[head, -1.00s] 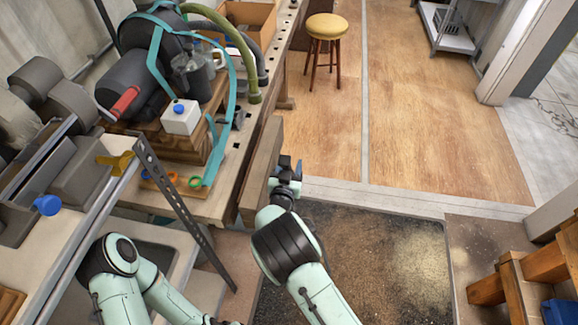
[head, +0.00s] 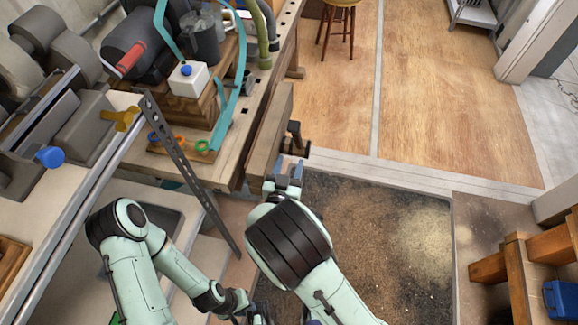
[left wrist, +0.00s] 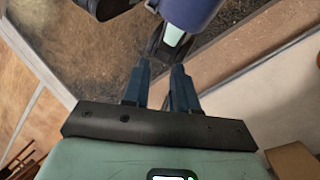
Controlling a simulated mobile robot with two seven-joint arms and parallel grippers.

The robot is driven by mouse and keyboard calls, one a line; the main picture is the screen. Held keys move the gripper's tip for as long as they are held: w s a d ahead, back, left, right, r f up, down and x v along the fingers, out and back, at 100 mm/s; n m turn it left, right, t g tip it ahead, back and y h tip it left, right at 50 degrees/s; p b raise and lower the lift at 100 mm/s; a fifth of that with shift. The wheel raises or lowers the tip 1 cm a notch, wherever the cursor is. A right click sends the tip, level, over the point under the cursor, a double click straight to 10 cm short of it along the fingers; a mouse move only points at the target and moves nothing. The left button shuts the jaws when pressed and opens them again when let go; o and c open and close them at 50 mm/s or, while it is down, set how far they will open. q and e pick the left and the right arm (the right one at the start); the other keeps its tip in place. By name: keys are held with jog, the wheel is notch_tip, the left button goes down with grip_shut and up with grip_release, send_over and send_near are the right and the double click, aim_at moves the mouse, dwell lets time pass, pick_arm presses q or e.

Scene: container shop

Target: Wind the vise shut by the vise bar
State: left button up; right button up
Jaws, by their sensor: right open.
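The wooden vise jaw (head: 270,135) stands at the bench's front edge in the head view, with a gap between it and the bench. A dark screw hub (head: 299,149) sticks out of its front face. A short dark piece, apparently the vise bar (head: 294,128), rises at the hub; its lower part is hard to make out. My right gripper (head: 290,166) is open, its blue fingers just below and beside the hub; contact cannot be told. My left gripper (head: 260,314) is low at the bottom edge, away from the vise. Its blue fingers stand apart and look empty in the left wrist view (left wrist: 163,78).
The workbench (head: 232,165) holds a white box (head: 188,80), colored rings and machinery. A perforated metal strut (head: 190,170) slants between my left arm and the bench. A wooden stand (head: 530,270) is at lower right.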

aim_at(298, 133)
jog(key=shift+s, duration=0.1)
